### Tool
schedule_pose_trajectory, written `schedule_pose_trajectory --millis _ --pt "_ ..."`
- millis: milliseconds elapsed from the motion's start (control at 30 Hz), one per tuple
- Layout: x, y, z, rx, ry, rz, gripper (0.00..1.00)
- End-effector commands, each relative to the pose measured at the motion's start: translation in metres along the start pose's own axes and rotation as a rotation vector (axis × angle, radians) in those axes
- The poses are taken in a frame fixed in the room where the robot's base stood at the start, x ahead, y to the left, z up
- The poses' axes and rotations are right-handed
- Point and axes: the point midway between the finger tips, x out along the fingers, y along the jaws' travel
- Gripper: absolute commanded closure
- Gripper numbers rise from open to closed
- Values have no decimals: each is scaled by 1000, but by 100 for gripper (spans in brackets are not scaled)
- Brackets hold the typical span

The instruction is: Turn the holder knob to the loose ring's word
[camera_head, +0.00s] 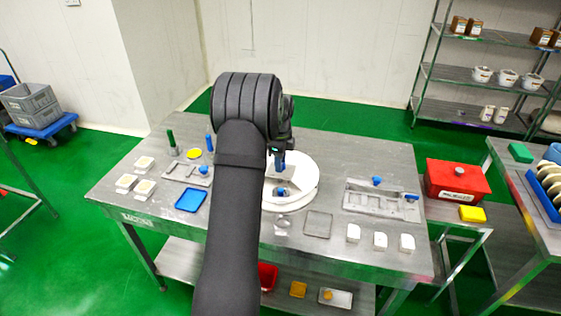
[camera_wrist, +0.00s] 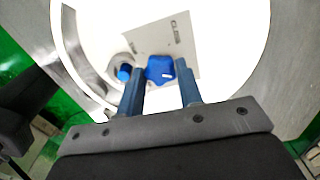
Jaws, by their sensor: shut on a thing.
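A small blue cylinder (camera_wrist: 124,72) is left of the knob. In the head view, my gripper (camera_head: 280,172) is over the white round piece (camera_head: 306,188), with blue parts (camera_head: 282,192) below it. My arm hides part of this area. I cannot make out a loose ring or its word.
On the steel table (camera_head: 352,155), a metal tray (camera_head: 360,205) with blue-topped parts lies right. A blue tray (camera_head: 190,199), white dishes and upright green and blue pieces are left. White blocks (camera_head: 380,240) lie front right. A red box (camera_head: 456,183) stands beyond the table's right edge.

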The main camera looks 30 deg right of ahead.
Motion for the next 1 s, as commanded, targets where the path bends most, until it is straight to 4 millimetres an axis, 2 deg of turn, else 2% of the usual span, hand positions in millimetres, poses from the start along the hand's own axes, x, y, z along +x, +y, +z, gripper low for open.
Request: schedule_pose_trajectory --millis 1000 --pt "0 -1 0 507 0 -1 100"
